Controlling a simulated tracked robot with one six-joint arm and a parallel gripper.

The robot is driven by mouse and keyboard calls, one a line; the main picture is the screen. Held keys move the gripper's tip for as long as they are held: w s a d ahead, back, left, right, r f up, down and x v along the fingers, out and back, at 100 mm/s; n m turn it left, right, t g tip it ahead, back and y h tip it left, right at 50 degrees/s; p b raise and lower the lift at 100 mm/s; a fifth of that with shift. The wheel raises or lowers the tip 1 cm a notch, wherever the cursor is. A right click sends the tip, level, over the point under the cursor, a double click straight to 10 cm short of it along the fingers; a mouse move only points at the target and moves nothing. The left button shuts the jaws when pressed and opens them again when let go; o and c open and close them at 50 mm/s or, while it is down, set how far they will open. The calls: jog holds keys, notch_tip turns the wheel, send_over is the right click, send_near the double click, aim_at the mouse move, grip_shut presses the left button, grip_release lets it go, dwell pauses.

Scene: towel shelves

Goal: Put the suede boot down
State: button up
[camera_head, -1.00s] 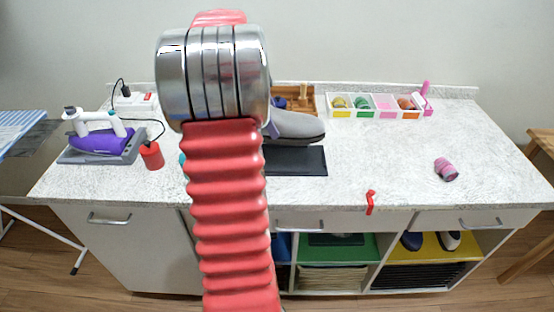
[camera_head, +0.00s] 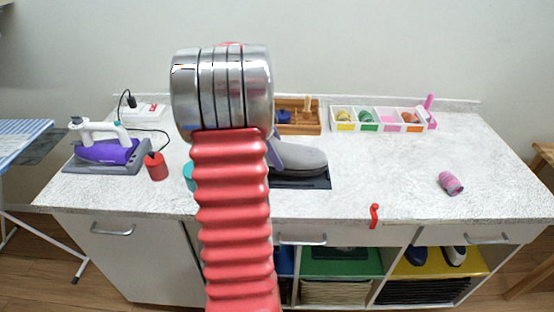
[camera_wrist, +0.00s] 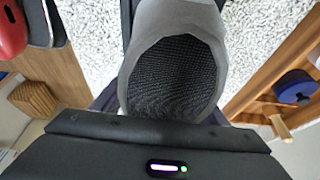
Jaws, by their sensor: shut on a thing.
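The grey suede boot (camera_head: 300,159) is over the dark mat (camera_head: 306,182) on the white counter, partly hidden behind my arm in the head view. Its sole appears at or very near the mat; I cannot tell if it touches. In the wrist view the boot (camera_wrist: 178,62) fills the middle, with its dark mesh opening towards my gripper. My gripper (camera_head: 274,150) is shut on the boot; its fingertips are mostly hidden behind my arm.
A wooden box (camera_head: 302,128) and a divided white tray (camera_head: 378,127) stand at the back. A pink rolled item (camera_head: 451,183) lies at the right. The counter's middle right is clear.

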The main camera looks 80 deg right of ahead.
notch_tip(320, 180, down, 2)
jog(key=shift+f, duration=0.35)
jog(key=shift+c, duration=0.8)
jog(key=o, duration=1.7)
jog(key=shift+c, duration=0.2)
jog(key=v, duration=1.2)
jog(key=shift+w, duration=0.1)
